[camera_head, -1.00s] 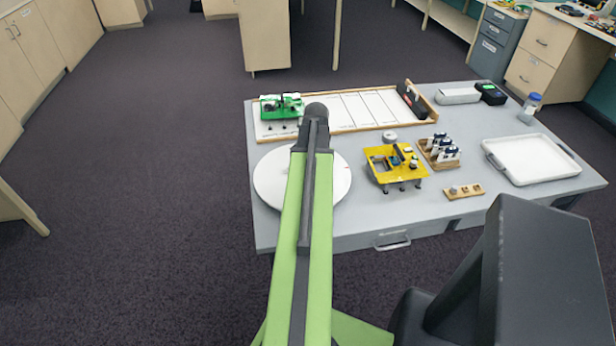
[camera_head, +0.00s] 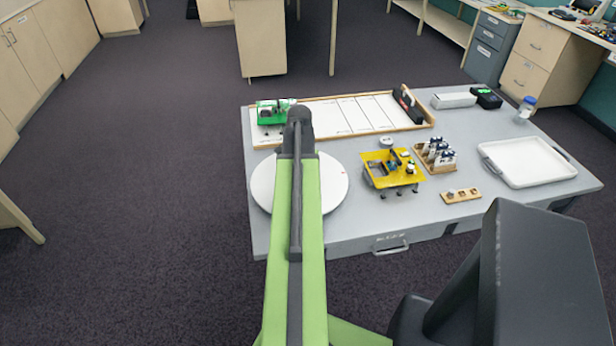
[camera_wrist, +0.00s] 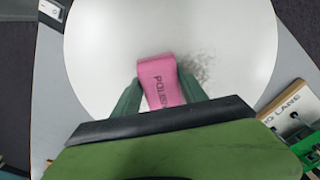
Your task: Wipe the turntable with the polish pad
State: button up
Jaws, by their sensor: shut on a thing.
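The turntable (camera_head: 333,184) is a round white disc on the near left part of the grey table. My green arm covers its middle in the head view. In the wrist view the turntable (camera_wrist: 100,60) fills most of the picture, with a dark speckled smudge (camera_wrist: 200,67) just right of the pad. My gripper (camera_wrist: 160,95) is shut on the pink polish pad (camera_wrist: 160,75), which has dark lettering. The pad is over the disc, beside the smudge; I cannot tell whether it touches the surface. In the head view the gripper is hidden behind my arm.
A yellow board on legs (camera_head: 392,170) stands right of the turntable. A wooden-edged white lane board (camera_head: 355,114) lies behind, with a green device (camera_head: 272,111) on it. A rack (camera_head: 436,157), a small wooden block (camera_head: 461,195) and a white tray (camera_head: 528,163) are farther right.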

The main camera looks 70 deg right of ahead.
jog(key=shift+w+a+f, duration=0.1)
jog(key=shift+w+a, duration=0.6)
jog(key=shift+w, duration=0.2)
jog(key=shift+w+a, duration=0.7)
jog(key=shift+w, duration=0.2)
jog(key=shift+w+a, duration=0.55)
jog(key=shift+w, duration=0.25)
jog(key=shift+w+a, duration=0.55)
jog(key=shift+w, duration=0.25)
jog(key=shift+w+d, duration=0.75)
jog(key=shift+d, duration=0.35)
jog(key=shift+s+d, duration=0.6)
jog(key=shift+s, duration=0.2)
jog(key=shift+s+d, duration=0.55)
jog(key=shift+s, duration=0.25)
jog(key=shift+s+d, duration=0.1)
